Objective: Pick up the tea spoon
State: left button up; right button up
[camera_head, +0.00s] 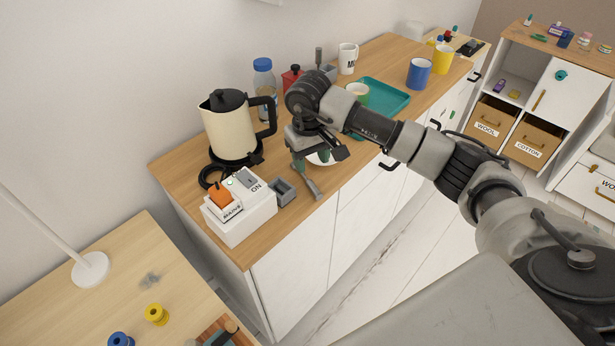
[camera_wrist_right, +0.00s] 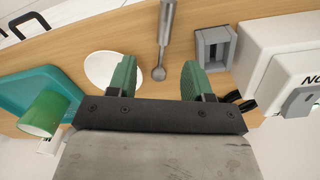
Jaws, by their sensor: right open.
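The tea spoon (camera_head: 312,187) is a grey metal spoon lying on the wooden counter near its front edge. In the right wrist view the spoon (camera_wrist_right: 167,25) has its handle pointing to the top and its rounded end between my fingers. My right gripper (camera_head: 312,160) is open with green fingertips, over the rounded end of the spoon. In the right wrist view the right gripper (camera_wrist_right: 158,80) has a finger on each side of that end, and nothing is held. I cannot tell the exact height above the counter. My left gripper is not in view.
A white saucer (camera_wrist_right: 102,68) lies close beside one finger. A small grey holder (camera_head: 281,192) and a white switch box (camera_head: 240,220) stand left of the spoon. A cream kettle (camera_head: 228,130) stands behind. A teal tray (camera_head: 397,97) and a green cup (camera_wrist_right: 44,112) are nearby.

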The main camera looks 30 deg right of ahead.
aim_at(311, 182)
jog(key=shift+f, duration=0.9)
jog(key=shift+f+p, duration=0.3)
jog(key=shift+f, duration=0.05)
jog(key=f, duration=0.1)
jog(key=f+p, duration=0.1)
jog(key=f, duration=0.1)
jog(key=shift+s+a+f+p, duration=0.15)
jog(key=shift+s+f+p, duration=0.1)
jog(key=shift+p, duration=0.05)
jog(key=shift+f, duration=0.4)
jog(key=shift+w+f, duration=0.1)
jog(key=shift+f, duration=0.2)
grip_shut()
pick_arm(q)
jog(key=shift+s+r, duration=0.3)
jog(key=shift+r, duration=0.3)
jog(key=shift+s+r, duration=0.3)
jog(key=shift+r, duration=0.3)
pick_arm(e)
jog(key=shift+r, duration=0.1)
